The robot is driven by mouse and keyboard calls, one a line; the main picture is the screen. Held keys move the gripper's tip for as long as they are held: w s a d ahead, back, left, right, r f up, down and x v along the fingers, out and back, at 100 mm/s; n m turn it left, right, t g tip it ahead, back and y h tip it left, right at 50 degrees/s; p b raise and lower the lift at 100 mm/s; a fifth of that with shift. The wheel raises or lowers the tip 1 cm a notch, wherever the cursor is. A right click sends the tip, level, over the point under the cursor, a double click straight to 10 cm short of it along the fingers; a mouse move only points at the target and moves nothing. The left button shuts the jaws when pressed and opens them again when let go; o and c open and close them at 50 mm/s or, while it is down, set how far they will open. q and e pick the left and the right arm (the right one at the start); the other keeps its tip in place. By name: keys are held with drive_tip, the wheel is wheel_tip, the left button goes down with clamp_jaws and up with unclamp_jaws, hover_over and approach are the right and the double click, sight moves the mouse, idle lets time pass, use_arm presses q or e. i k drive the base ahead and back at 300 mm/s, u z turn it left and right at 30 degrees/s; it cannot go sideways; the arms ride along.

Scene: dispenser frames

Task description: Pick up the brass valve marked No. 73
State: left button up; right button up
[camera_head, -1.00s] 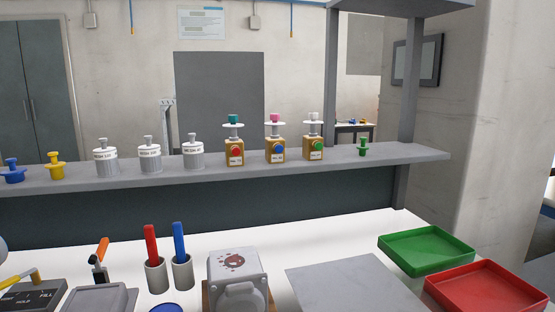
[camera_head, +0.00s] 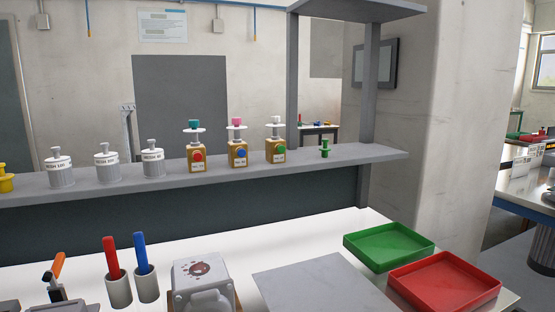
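Three brass valves stand upright in a row on the grey shelf (camera_head: 330,157). The left valve (camera_head: 197,157) has a red button and a teal top. The middle valve (camera_head: 238,154) has a blue button and a pink top. Each has a small white label, but the numbers are too small to read, so I cannot tell which is No. 73. Neither of my grippers shows in the head view.
Left of the valves stand white-and-grey mesh canisters (camera_head: 152,160); a small green plunger (camera_head: 325,148) stands to the right. Below are a green tray (camera_head: 388,262), a red tray (camera_head: 444,302), a flat grey plate (camera_head: 325,280) and a white device (camera_head: 203,270). A post (camera_head: 370,100) rises at the shelf's right.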

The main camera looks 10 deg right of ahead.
sight(193, 166)
drive_tip(key=u, duration=2.55)
drive_tip(key=k, duration=1.1)
drive_tip(key=z, duration=0.7)
